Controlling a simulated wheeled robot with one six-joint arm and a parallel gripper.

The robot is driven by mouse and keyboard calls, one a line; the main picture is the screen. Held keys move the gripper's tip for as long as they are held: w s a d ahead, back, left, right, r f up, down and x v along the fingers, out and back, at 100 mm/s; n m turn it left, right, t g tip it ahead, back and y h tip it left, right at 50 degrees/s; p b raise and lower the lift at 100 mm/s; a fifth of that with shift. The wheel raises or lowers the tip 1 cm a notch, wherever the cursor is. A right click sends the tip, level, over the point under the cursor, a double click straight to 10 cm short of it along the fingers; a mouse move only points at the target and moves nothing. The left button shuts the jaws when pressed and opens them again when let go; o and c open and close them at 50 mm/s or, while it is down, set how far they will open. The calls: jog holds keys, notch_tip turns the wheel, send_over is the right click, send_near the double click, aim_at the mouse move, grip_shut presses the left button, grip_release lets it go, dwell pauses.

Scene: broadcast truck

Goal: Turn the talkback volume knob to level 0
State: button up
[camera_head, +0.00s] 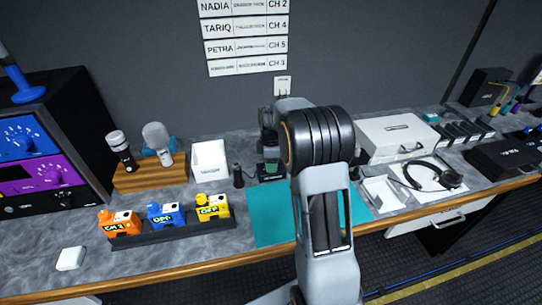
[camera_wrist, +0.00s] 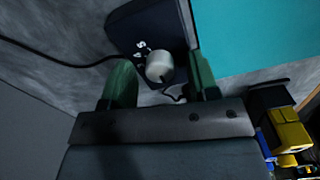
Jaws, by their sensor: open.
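The talkback volume knob (camera_wrist: 158,66) is a pale round knob on a dark box (camera_wrist: 140,22) in the wrist view. White numerals, a 4 and a 5 among them, show beside it; the rest of the scale is hidden or too small to read. My gripper (camera_wrist: 160,60) is open, with one green finger on each side of the knob and a visible gap to both. Whether the fingertips reach down past the knob's top, I cannot tell. In the head view my arm hides the knob.
A teal mat (camera_head: 268,215) lies beside the box. Orange, blue (camera_head: 165,214) and yellow switch blocks stand in a dark rack at the front left. A white open box (camera_head: 209,160) stands behind them. A headset (camera_head: 437,175) lies at the right. A black cable (camera_wrist: 60,58) runs to the box.

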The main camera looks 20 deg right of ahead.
notch_tip(320, 180, up, 14)
dwell(0.5)
jog(key=shift+f, duration=0.15)
dwell(0.3)
